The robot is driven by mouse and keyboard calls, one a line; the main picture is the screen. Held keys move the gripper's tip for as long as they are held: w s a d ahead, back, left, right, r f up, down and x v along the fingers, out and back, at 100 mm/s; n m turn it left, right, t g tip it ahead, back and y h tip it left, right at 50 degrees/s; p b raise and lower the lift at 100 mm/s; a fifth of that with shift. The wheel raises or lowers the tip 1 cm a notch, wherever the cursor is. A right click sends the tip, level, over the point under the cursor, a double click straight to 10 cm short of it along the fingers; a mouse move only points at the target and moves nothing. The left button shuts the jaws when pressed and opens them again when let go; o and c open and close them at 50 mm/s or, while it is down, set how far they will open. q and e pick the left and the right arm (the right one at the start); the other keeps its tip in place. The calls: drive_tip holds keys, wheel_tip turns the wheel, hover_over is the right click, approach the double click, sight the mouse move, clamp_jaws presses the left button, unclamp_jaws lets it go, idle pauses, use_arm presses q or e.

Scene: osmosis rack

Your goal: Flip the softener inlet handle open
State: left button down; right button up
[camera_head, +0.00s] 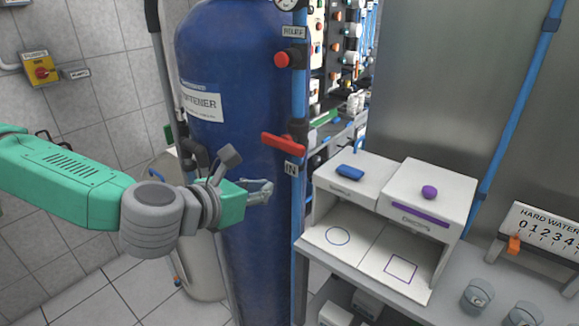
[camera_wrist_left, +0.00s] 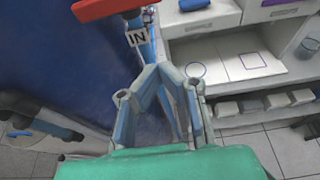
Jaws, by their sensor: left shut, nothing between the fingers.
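The softener is a tall blue tank (camera_head: 250,130) with a white softener label. Its inlet handle is a red lever (camera_head: 283,144) lying roughly level across the pipe, above an "IN" tag (camera_head: 291,169). In the left wrist view the red handle (camera_wrist_left: 105,8) shows at the top edge, with the "IN" tag (camera_wrist_left: 137,38) below it. My left gripper (camera_head: 268,189) is shut and empty, in front of the tank, below and slightly left of the handle and apart from it. Its fingers (camera_wrist_left: 160,75) also show in the left wrist view. My right gripper is not in view.
A blue vertical pipe (camera_head: 299,95) runs beside the tank, with a red relief knob (camera_head: 282,59) higher up. On the right a white shelf unit (camera_head: 430,190) holds a blue object (camera_head: 350,172) and a purple one (camera_head: 429,192). Glass jars (camera_head: 477,295) stand on the bench.

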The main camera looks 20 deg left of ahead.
sight(282, 144)
use_arm(q)
drive_tip(key=w+d+p, duration=0.2)
drive_tip(key=w+d, duration=0.1)
drive_tip(key=w, duration=0.5)
drive_tip(key=shift+w+r+p, duration=0.35)
drive_tip(key=shift+w, duration=0.05)
drive_tip(key=shift+d, duration=0.1)
drive_tip(key=shift+r+n+b, duration=0.1)
drive_tip(key=shift+n+b, duration=0.2)
drive_tip(key=shift+b, duration=0.05)
